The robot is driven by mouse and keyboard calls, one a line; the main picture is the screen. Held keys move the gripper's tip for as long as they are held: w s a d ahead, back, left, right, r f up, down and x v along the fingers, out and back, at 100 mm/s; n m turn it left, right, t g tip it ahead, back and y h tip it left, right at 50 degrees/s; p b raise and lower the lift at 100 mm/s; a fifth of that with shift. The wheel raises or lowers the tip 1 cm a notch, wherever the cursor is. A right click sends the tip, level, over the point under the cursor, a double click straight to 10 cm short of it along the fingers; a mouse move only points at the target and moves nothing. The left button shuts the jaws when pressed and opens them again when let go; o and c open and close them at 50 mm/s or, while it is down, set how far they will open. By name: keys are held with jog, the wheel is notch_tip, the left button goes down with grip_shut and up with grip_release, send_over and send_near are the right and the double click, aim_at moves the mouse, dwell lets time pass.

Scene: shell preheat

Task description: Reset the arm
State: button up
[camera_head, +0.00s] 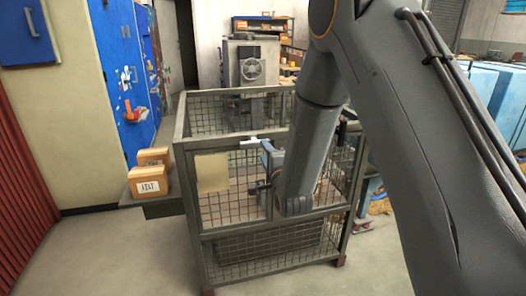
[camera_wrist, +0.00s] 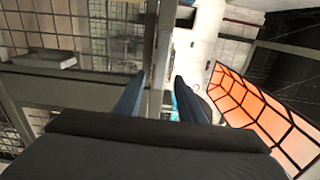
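My arm comes down from the top right of the head view. Its end, my gripper (camera_head: 262,168), is at the near side of the wire-mesh cage (camera_head: 222,262), in front of or just over its front frame; I cannot tell which. In the wrist view the two blue fingers of my gripper (camera_wrist: 160,75) stand apart with nothing seen between them. A grey frame bar of the cage shows beyond the fingers. Part of my gripper is hidden behind my own arm in the head view.
Cardboard boxes (camera_head: 149,182) sit on a ledge left of the cage. A grey machine with a fan (camera_head: 251,68) stands behind it. An orange panel with a dark grid (camera_wrist: 262,112) shows at the right of the wrist view. The floor at the front left is clear.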

jog(key=shift+s, duration=0.1)
jog(key=s+d+f+n+g+h, duration=0.45)
jog(key=s+d+n+g, duration=0.3)
jog(key=s+d, duration=0.4)
jog(key=s+d+n+g, duration=0.3)
jog(key=s+d+g, duration=0.1)
jog(key=s, duration=0.9)
jog(key=s+d+n+g, duration=0.4)
jog(key=s+g, duration=0.2)
jog(key=s, duration=0.7)
jog(key=shift+f, duration=0.25)
jog(key=shift+n+h, duration=0.25)
jog(key=shift+c, duration=0.6)
